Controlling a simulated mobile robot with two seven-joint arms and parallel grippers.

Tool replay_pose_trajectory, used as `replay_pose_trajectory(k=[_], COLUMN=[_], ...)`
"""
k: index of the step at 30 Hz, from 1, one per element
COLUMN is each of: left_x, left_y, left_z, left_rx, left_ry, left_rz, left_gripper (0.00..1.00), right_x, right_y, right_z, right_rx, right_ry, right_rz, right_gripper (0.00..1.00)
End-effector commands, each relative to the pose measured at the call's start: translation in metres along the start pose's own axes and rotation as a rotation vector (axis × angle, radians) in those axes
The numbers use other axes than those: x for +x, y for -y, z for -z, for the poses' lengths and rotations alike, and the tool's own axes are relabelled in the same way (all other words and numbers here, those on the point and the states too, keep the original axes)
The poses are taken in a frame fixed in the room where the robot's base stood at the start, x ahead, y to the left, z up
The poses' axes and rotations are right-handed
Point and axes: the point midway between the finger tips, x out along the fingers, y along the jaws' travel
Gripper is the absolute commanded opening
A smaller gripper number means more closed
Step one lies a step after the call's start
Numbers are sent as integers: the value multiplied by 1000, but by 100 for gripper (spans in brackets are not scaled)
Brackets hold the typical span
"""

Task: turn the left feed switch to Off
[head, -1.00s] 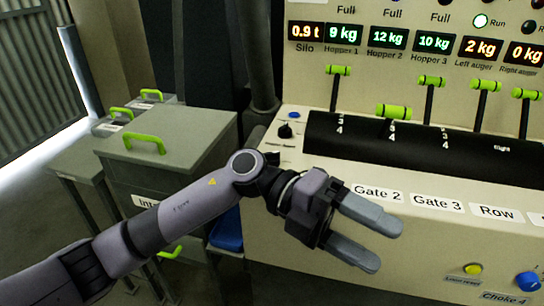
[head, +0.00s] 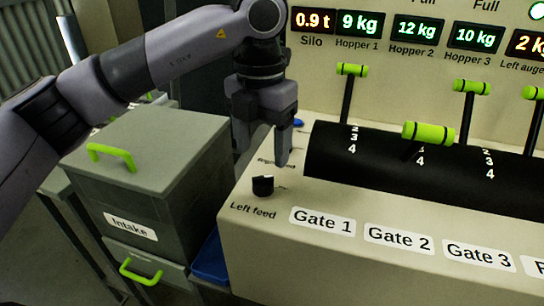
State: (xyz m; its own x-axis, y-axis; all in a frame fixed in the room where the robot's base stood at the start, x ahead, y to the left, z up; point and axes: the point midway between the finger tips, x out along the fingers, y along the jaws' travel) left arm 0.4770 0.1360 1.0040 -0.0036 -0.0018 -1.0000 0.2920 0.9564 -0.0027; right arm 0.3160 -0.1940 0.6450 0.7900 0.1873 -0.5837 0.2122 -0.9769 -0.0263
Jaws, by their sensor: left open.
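The left feed switch (head: 263,186) is a small black knob with a pale mark on top, on the cream console top above the "Left feed" label (head: 253,211). Its pointing direction is too small to read surely. My left gripper (head: 265,158) is open and points down just above and behind the knob, with one finger to its right and the other to its left. It looks apart from the knob. The gripper hides part of the console's back left corner and some lettering there. My right gripper is not in view.
Gate levers with green handles (head: 428,133) rise from the black drum (head: 330,155) to the right. A grey Intake box (head: 150,150) with green handles stands left of the console. A blue button (head: 298,122) sits behind the gripper. Lit displays (head: 359,24) line the back panel.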

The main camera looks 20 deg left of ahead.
Motion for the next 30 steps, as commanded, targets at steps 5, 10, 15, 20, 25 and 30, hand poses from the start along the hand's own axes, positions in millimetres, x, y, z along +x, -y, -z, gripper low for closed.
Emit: replay_pose_trajectory(k=[5, 10, 15, 20, 25, 30], left_x=[10, 37, 60, 70, 71, 71], left_y=[-1, -1, -1, -1, -1, -1], left_z=[0, 0, 0, 0, 0, 0], left_rx=[-2, -2, -1, 0, 0, -1], left_ry=[-3, -3, -2, 0, 1, 1], left_rz=[-5, -4, -2, -3, -2, -2], left_gripper=[67, 67, 67, 67, 67, 41], right_x=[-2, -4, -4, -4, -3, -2], right_y=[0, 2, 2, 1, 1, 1], right_z=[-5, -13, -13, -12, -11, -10], right_rx=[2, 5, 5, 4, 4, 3], right_ry=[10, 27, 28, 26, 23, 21], right_rz=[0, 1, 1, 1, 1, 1], right_gripper=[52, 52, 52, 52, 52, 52])
